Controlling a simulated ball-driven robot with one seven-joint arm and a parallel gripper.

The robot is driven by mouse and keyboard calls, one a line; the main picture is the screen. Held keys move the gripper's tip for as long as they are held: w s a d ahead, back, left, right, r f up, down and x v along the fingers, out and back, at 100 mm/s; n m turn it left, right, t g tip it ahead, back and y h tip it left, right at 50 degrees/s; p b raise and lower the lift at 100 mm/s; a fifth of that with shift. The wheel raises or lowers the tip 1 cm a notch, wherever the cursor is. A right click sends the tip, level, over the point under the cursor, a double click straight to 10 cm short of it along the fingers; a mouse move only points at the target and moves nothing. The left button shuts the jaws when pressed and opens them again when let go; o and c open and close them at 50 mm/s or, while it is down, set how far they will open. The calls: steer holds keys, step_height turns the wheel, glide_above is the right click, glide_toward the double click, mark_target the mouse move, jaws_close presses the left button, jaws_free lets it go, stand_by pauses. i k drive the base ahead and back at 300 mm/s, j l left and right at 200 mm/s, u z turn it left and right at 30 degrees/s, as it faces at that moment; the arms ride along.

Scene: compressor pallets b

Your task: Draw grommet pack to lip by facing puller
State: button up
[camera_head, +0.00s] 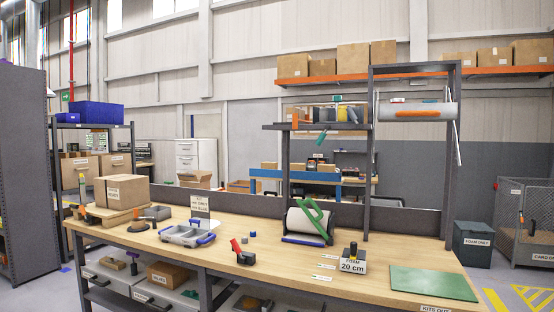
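No thing in view can be told for sure as the grommet pack or the facing puller. A raised shelf (275,126) above the bench holds a row of small packs, among them a yellow one (342,112) and an orange one (295,119). A small green-ended tool (321,138) hangs at an angle below the shelf's front edge. A red-handled tool (237,247) stands on the wooden bench (270,274), left of centre. My gripper is not in view.
A grey tray with blue ends (187,235), a white roll with a green bar (309,222), a block marked 20 cm (353,264) and a green mat (431,283) are on the bench. The front middle is mostly clear.

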mark_target(295, 116)
steer(key=i+j+u, duration=0.1)
steer(key=i+u, duration=1.05)
steer(key=i+j, duration=0.1)
steer(key=i, duration=0.8)
